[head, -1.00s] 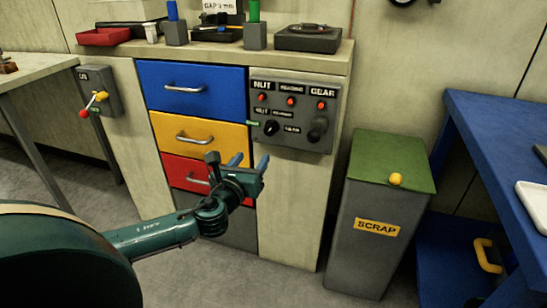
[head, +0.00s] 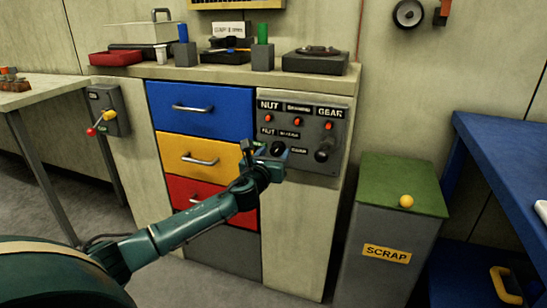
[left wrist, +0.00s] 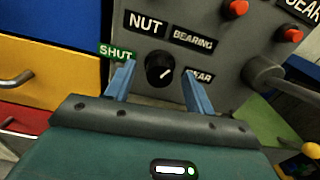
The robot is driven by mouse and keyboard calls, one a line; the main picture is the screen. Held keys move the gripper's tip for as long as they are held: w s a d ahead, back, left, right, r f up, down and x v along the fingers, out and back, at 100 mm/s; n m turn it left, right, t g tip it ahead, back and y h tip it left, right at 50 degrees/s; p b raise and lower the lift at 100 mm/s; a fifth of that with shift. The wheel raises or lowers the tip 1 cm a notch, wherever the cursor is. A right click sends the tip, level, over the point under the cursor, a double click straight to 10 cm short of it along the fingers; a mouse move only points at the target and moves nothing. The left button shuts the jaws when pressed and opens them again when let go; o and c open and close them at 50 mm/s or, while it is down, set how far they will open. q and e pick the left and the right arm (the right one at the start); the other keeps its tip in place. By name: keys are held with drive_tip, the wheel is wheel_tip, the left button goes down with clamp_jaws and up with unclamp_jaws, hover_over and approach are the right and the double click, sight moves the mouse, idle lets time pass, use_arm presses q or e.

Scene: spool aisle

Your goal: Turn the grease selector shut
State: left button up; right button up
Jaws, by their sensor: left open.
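The grease selector is a black round knob (left wrist: 160,68) on the grey control panel (head: 338,112). In the left wrist view its pale mark lies on the right side, pointing towards the GEAR label (left wrist: 200,76). The green SHUT label (left wrist: 116,52) is to the knob's left, and NUT (left wrist: 146,24) and BEARING (left wrist: 193,38) are above it. My left gripper (head: 265,153) is open in front of the knob, with one blue finger each side of it in the left wrist view. I cannot tell contact. My right gripper is not in view.
A larger black lever knob (left wrist: 264,72) is right of the selector, below red buttons (head: 298,122). Drawers (head: 205,110) are left of the panel. A scrap bin (head: 385,235) with a yellow knob stands right, before a blue bench (head: 500,135).

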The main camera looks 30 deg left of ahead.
use_arm(q)
drive_tip(key=shift+w, duration=0.2)
drive_tip(key=shift+c, duration=0.2)
drive_tip(key=c, duration=0.9)
drive_tip(key=shift+c, duration=0.2)
